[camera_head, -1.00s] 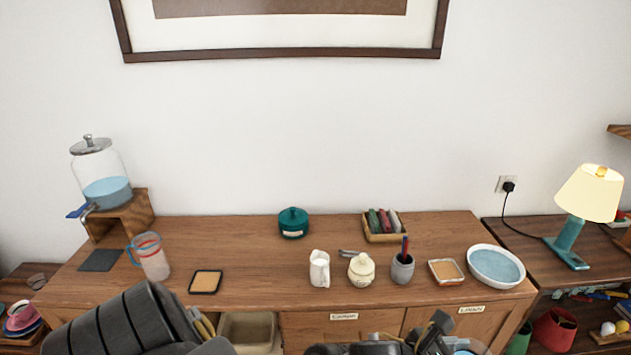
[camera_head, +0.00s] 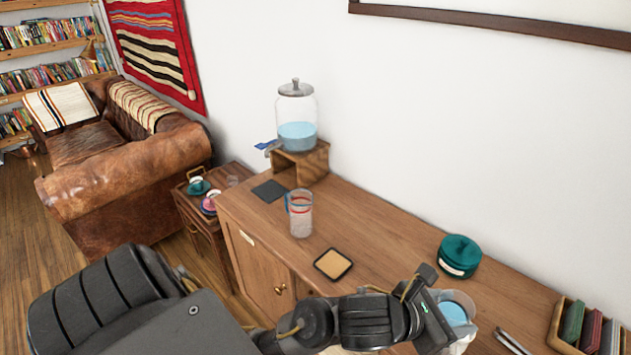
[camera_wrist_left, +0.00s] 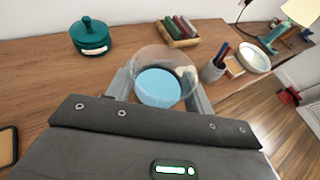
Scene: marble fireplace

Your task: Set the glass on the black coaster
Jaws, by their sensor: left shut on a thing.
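My left gripper (camera_head: 440,312) is shut on a clear glass (camera_head: 457,308) with blue liquid in it. In the left wrist view the glass (camera_wrist_left: 160,80) stands between the two fingers, its round mouth facing the camera. A square coaster (camera_head: 333,264) with a black rim and a tan middle lies on the cabinet top, left of the glass and apart from it. Its edge shows at the far left of the wrist view (camera_wrist_left: 8,145). A plain dark square mat (camera_head: 269,191) lies farther back, by the drink dispenser. My right gripper is out of view.
A clear jug (camera_head: 300,215) with red bands stands behind the tan-centred coaster. The dispenser (camera_head: 297,118) sits on a wooden stand (camera_head: 312,165). A teal lidded pot (camera_head: 459,256) is to the right. Bare cabinet top (camera_head: 385,245) lies between coaster and pot.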

